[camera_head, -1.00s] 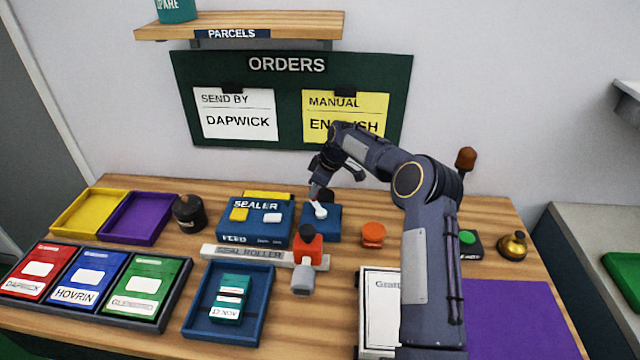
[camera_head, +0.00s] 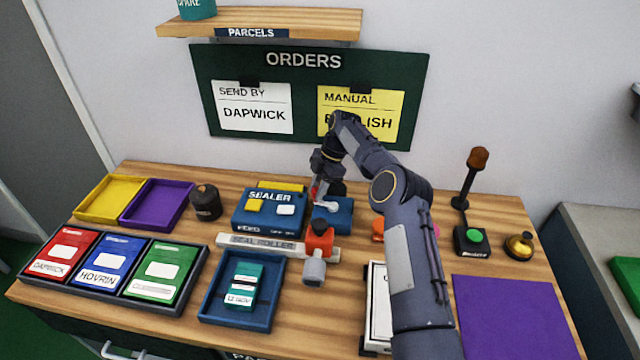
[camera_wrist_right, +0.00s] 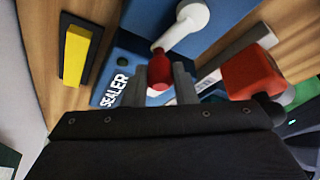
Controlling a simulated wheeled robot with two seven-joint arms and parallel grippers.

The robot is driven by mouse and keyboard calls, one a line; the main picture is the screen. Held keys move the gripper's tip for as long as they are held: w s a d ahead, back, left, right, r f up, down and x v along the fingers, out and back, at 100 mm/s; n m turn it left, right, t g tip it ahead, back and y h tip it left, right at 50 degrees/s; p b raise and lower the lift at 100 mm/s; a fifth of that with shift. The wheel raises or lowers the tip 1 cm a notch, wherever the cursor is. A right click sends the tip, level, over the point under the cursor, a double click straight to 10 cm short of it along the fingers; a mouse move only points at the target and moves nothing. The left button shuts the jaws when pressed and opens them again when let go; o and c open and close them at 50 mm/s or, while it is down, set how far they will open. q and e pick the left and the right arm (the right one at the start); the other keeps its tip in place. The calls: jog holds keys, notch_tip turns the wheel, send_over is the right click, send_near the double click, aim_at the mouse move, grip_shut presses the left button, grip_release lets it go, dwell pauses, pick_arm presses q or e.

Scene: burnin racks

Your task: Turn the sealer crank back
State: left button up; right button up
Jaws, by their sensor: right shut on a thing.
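The blue sealer (camera_head: 268,215) stands near the middle of the table. Its crank is on the blue block (camera_head: 333,216) at its right. In the right wrist view the crank is a white arm (camera_wrist_right: 185,22) ending in a red knob (camera_wrist_right: 160,68). My right gripper (camera_head: 318,193) comes down over the crank from above. In the right wrist view its two fingers (camera_wrist_right: 162,85) are shut on the red knob, one on each side. In the head view the gripper hides part of the crank. My left gripper is in neither current view.
The grey seal roller bar (camera_head: 262,243), with a red block (camera_head: 319,243) at its right end, lies in front of the sealer. A blue tray (camera_head: 210,310) holds a teal packet. A black jar (camera_head: 206,203) stands left. A green button (camera_head: 474,236) stands right, beyond my arm.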

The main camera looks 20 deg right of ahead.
jog(key=shift+s+a+n+g, duration=0.2)
jog(key=shift+s+n+g, duration=0.1)
jog(key=shift+n, duration=0.6)
jog(key=o, duration=1)
